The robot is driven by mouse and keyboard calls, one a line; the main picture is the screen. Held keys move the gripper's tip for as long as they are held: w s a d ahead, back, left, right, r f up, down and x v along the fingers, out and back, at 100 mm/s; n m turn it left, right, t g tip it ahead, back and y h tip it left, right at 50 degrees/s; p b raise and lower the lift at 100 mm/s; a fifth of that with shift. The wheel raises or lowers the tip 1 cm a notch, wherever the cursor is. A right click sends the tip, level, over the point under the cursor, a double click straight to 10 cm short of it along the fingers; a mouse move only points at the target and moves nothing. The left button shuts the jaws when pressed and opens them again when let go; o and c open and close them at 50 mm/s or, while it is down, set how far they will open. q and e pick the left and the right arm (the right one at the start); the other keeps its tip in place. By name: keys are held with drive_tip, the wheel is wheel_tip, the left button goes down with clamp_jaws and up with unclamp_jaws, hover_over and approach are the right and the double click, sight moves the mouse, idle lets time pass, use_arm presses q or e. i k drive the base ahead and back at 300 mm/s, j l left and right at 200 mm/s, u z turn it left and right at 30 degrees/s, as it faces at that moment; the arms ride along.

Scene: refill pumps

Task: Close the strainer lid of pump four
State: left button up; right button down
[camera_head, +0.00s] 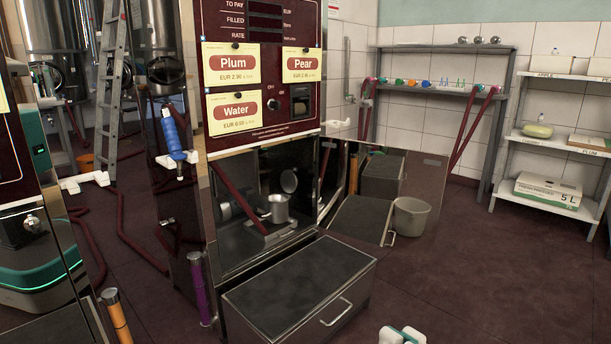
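The pump (262,70) in the middle carries Plum, Pear and Water cards. I see no readable pump number on it. Its lower compartment is open and shows a small metal strainer cup (278,209) with a handle-like part running forward from its base. A round grey lid (289,181) stands raised above and behind the cup, apart from its rim, so the strainer looks open. A white and teal piece (402,336), seemingly the tip of my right gripper, shows at the bottom edge, well in front of the pump. Its fingers are cut off. My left gripper is not visible.
A low steel box with a handle (299,288) juts out below the compartment. An open door (395,172) stands to its right, near a pale bucket (411,216). Purple (200,290) and orange (118,318) handles stand at left. The floor at right is clear before the shelves (560,145).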

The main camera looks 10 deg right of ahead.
sight(289, 181)
drive_tip(key=l+u, duration=0.25)
drive_tip(key=l, duration=0.55)
drive_tip(key=l+u, duration=0.25)
drive_tip(key=l, duration=0.6)
drive_tip(key=i+l+u, duration=0.25)
drive_tip(key=i+l, duration=0.15)
drive_tip(key=l, duration=0.25)
drive_tip(key=i+l+u, duration=0.25)
drive_tip(key=i+l, duration=0.15)
drive_tip(key=l, duration=0.3)
drive_tip(key=i+l+u, duration=0.1)
drive_tip(key=i+l, duration=0.4)
drive_tip(key=i, duration=0.2)
drive_tip(key=j+u, duration=0.05)
